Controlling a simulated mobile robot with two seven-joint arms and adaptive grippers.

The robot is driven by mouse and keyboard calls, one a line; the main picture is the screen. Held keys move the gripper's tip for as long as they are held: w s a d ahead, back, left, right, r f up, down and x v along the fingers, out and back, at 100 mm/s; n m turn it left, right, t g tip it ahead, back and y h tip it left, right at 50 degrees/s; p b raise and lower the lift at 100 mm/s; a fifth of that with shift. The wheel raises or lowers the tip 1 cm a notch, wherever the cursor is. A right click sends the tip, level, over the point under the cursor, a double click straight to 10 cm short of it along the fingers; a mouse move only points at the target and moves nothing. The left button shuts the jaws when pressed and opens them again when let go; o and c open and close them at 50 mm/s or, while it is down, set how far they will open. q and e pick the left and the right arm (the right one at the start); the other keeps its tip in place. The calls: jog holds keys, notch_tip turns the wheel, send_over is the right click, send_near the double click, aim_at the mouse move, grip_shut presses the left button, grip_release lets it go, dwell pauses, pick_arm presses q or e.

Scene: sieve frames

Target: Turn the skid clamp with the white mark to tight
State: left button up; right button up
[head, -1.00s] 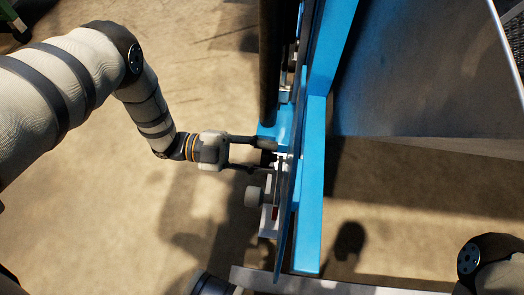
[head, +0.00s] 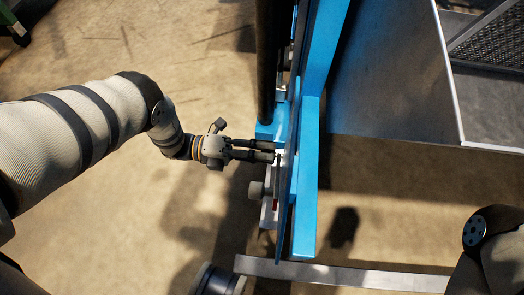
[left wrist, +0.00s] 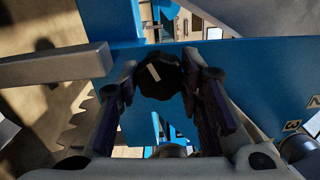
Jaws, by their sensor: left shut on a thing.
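The skid clamp's round black knob (left wrist: 172,80) with a white mark (left wrist: 154,72) sits between my left fingers in the left wrist view. The mark is a short bar, tilted a little from upright. My left gripper (left wrist: 160,82) is shut on this knob, one finger on each side. In the head view the left gripper (head: 272,151) reaches from the left to the blue frame's edge, and its fingers hide the knob. My right gripper is out of view.
A grey round knob (head: 256,190) sits on the frame just below the gripper. A blue upright frame (head: 306,180) and a dark vertical post (head: 267,60) stand close by. A metal bar (head: 340,275) crosses below. Open floor lies to the left.

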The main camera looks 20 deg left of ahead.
pick_arm(q)
jog(key=shift+m+p, duration=0.55)
jog(key=shift+m, duration=1.55)
jog(key=shift+w, duration=0.1)
jog(key=o, duration=1.2)
jog(key=shift+c, duration=0.2)
jog(key=v, duration=1.2)
